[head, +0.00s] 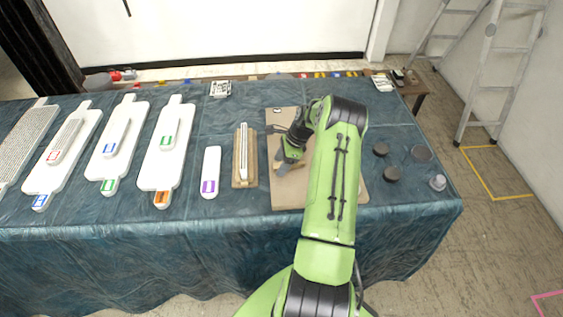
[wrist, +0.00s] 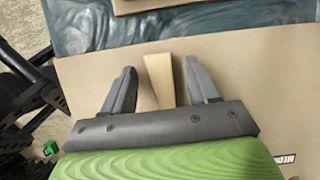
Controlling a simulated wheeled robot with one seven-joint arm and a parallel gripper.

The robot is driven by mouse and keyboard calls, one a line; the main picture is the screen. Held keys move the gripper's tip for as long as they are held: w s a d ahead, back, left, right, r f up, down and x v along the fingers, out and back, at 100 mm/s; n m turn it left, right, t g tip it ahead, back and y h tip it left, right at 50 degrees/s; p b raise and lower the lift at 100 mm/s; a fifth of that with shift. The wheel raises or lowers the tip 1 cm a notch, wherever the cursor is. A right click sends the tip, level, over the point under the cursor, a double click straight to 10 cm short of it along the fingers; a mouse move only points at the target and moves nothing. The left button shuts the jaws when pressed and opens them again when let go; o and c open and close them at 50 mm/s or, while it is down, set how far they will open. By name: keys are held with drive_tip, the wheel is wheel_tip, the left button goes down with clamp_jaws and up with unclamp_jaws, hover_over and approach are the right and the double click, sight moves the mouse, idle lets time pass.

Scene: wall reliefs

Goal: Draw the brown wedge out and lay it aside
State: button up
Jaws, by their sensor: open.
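My gripper (wrist: 161,66) is open, with one dark finger on each side of the wedge. A gap shows between the wedge and the left finger; the right finger is closer to it, and I cannot tell if they touch. In the head view my gripper (head: 283,165) is low over the tan board (head: 290,197) at the table's right half. There I cannot make out the wedge clearly.
A wooden block with a pale strip (head: 243,155) and a white piece with a purple label (head: 210,172) lie left of the board. Several white paddle-shaped boards (head: 160,165) fill the left. Dark round pieces (head: 391,173) and a small jar (head: 437,182) stand right.

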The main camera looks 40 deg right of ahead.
sight(299, 163)
drive_tip(key=p+v, duration=0.1)
drive_tip(key=v, duration=1.4)
drive_tip(key=shift+d+r+p, duration=0.15)
drive_tip(key=shift+r+p, duration=0.2)
drive_tip(key=shift+p, duration=0.05)
